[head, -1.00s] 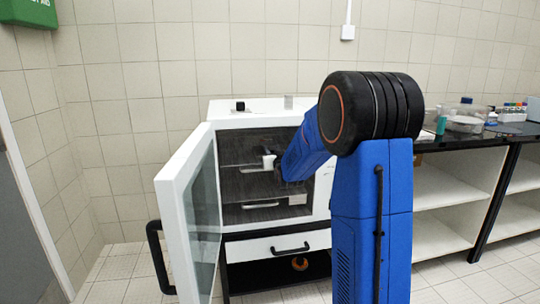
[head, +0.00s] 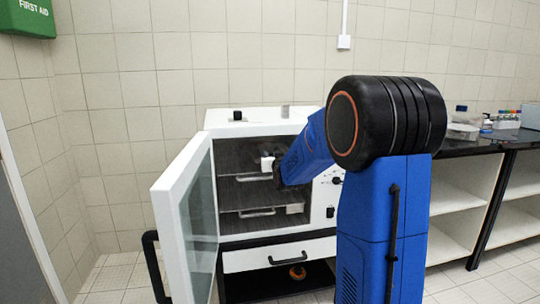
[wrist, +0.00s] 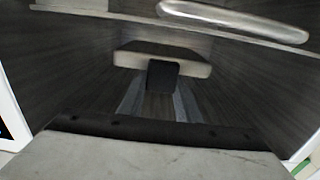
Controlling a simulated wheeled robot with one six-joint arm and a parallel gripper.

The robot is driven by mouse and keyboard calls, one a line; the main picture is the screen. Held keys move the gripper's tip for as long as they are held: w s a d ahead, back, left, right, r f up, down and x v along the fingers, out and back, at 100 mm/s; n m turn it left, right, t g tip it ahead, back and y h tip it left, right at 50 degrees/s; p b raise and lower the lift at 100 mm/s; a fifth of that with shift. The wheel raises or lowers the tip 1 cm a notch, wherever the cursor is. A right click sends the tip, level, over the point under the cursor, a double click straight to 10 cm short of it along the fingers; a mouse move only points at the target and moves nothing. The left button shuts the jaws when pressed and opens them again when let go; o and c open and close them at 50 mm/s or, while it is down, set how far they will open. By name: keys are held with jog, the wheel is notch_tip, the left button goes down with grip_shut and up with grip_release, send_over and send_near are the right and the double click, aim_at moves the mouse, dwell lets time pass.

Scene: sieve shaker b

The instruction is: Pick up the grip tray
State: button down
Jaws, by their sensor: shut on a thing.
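The grip tray (wrist: 190,63) shows in the wrist view as a small pale tray with a dark block-shaped grip (wrist: 162,76) on its near side. My gripper (wrist: 160,92) reaches in with its two grey fingers on either side of the grip and is shut on it. In the head view a small white piece, apparently the tray (head: 266,163), shows at the tip of my gripper (head: 278,174), inside the open cabinet near the upper shelf. Whether the tray touches the shelf I cannot tell.
The white cabinet (head: 262,118) stands open, its glazed door (head: 178,222) swung out left. Inside are shelves with silver handles, one upper (head: 254,178) and one lower (head: 258,212), and a white block (head: 295,208). A drawer (head: 240,262) lies below.

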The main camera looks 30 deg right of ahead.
jog(key=v, duration=1.5)
jog(key=shift+s, duration=0.25)
